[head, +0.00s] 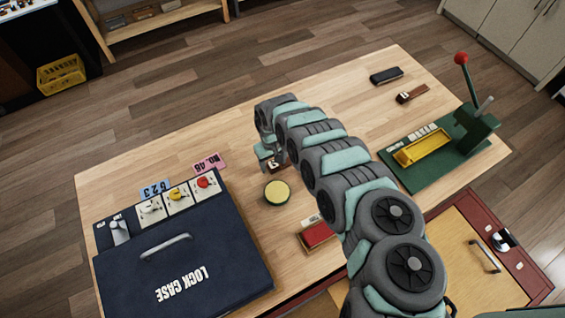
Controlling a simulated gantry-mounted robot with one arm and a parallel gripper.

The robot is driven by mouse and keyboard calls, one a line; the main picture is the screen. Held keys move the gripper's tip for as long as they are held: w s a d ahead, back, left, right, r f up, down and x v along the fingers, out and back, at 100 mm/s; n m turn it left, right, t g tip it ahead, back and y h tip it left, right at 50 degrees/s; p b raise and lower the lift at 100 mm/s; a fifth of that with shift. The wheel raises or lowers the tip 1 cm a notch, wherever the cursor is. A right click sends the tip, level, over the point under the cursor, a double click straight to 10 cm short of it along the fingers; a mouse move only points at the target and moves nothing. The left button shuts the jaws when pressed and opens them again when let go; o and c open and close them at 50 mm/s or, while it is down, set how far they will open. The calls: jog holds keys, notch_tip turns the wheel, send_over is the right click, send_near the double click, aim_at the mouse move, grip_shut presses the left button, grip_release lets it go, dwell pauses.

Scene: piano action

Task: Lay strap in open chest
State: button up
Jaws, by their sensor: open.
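My gripper (270,157) points down over the middle of the wooden table, its jaws open. A small dark brown piece with a white label (274,166) is at its fingertips; I cannot tell whether they touch it. No strap can be named surely. A brown bar with a white label (413,93) and a black bar (386,75) lie at the back right. A red-edged wooden chest or cabinet (465,250) with a handle and latch stands at lower right, partly hidden by my arm; its inside does not show. The dark blue lock case (205,262) looks shut.
A round yellow-topped tin (277,192) and a red block (317,234) lie close to my arm. A green press (470,125) with a yellow tray (422,147) stands at right. Blue (155,188) and pink (209,163) tags lie behind the case. The table's back left is clear.

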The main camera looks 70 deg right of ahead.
jog(key=shift+f, duration=0.15)
jog(key=shift+c, duration=0.3)
grip_shut()
dwell(0.3)
